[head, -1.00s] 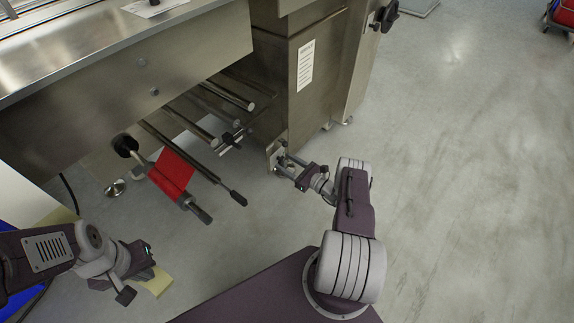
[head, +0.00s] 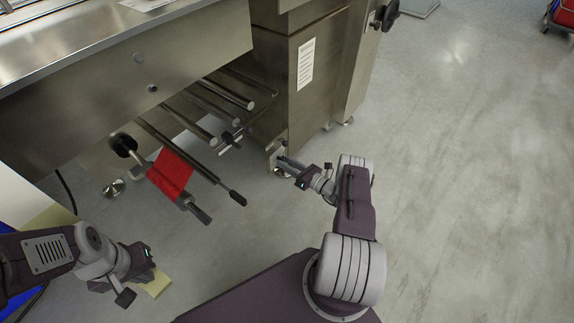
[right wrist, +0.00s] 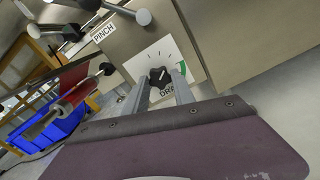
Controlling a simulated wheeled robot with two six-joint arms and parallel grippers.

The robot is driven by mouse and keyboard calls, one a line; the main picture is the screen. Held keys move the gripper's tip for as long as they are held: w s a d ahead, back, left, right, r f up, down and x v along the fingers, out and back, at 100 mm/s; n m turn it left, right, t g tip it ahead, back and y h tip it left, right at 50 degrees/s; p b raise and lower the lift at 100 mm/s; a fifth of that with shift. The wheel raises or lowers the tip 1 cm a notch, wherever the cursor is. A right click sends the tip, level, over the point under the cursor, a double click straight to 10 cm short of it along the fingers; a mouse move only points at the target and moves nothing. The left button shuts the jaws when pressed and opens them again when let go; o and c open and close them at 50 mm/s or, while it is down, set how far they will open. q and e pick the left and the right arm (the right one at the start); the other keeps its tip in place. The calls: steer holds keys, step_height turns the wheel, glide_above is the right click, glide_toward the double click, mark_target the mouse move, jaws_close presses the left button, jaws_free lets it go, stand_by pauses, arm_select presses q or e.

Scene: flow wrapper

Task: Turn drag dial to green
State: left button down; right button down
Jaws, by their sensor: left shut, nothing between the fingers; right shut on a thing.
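My right gripper (right wrist: 161,80) is shut on the knob, one finger on each side. Where the knob's pointer stands is too small to tell. In the head view my right gripper (head: 281,164) is at the low bracket by the machine cabinet, and the dial face is hidden. My left gripper (head: 132,284) is shut and empty, low at the left.
A red film roll (head: 170,174) and several metal rollers (head: 228,95) stick out under the machine to the left of my right gripper. A "PINCH" label (right wrist: 104,34) shows beside the dial. A blue bin (right wrist: 50,128) stands at the left.

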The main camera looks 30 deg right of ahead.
steer(key=m+b, duration=0.2)
steer(key=m, duration=1)
steer(key=shift+m+b, duration=0.4)
stand_by(0.4)
steer(key=c, duration=1.1)
jaws_free()
steer(key=shift+o, duration=0.2)
steer(key=shift+s, duration=0.1)
steer(key=p+v, duration=0.4)
steer(key=v, duration=0.5)
